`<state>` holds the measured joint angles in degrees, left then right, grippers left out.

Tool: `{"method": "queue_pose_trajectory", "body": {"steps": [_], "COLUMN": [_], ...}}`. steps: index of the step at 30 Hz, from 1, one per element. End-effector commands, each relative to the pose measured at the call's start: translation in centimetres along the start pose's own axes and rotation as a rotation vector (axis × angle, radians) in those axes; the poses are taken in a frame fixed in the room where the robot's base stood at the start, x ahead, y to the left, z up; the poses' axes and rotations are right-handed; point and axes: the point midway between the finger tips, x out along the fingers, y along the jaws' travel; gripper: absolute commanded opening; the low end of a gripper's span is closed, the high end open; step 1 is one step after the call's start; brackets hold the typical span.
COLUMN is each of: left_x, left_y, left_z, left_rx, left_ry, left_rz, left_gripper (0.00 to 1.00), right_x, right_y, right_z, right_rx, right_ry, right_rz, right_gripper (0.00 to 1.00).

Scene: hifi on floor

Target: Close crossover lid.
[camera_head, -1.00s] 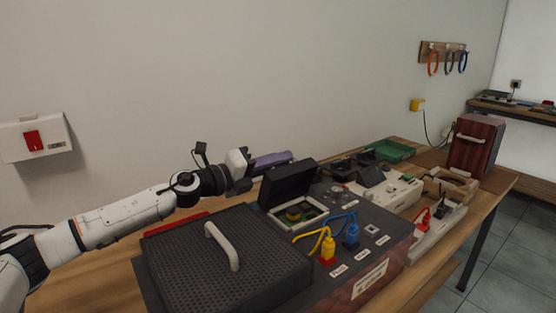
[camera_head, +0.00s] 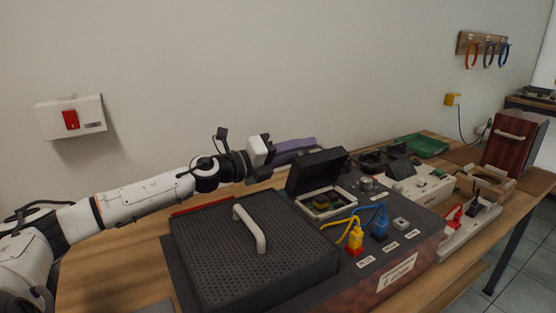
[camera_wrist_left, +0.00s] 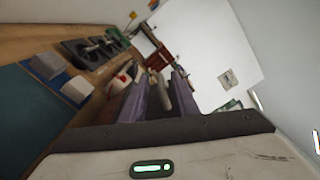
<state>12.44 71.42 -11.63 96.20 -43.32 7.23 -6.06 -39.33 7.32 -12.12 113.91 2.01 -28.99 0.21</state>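The crossover lid (camera_head: 318,170) is a black panel standing raised at the back of a small open box with a pale rim (camera_head: 327,204). A green board with a yellowish part shows inside the box. My left gripper (camera_head: 296,146), with purple fingers, is just behind and left of the lid's top edge. Whether it touches the lid cannot be told. In the left wrist view, its two purple fingers (camera_wrist_left: 160,98) stand apart, with no clearly held thing between them. My right gripper is not in view.
The box sits on a dark panel with a perforated black cover (camera_head: 255,250) and its pale handle (camera_head: 249,228) at left. A green tray (camera_head: 427,146) and a wooden cabinet (camera_head: 514,143) are farther right.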

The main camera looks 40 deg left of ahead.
Motion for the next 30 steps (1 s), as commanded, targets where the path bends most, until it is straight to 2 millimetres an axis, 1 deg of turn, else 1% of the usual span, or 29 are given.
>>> {"method": "queue_pose_trajectory", "body": {"steps": [1,6,12,22,27,30], "left_x": [-0.6,-1.9,-3.2,-5.8,-7.4,-8.0], "left_y": [0.4,0.5,0.3,0.1,-0.1,-0.1], "left_z": [-0.4,-0.3,-0.4,-0.2,-0.1,-0.1], "left_rx": [0.004,-0.001,0.003,0.001,-0.001,0.001], "left_ry": [0.006,0.003,0.006,0.005,0.004,0.004], "left_rz": [0.003,0.005,0.004,0.004,0.001,0.001], "left_gripper": [0.28,0.28,0.28,0.28,0.28,0.28], "right_x": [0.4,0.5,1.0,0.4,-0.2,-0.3], "right_y": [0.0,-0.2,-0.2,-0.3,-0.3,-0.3], "right_z": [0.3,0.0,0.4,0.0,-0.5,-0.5], "right_rx": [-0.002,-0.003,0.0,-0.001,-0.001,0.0], "right_ry": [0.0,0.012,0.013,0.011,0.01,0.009], "right_rz": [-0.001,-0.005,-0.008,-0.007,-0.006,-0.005], "right_gripper": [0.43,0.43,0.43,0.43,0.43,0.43]}}
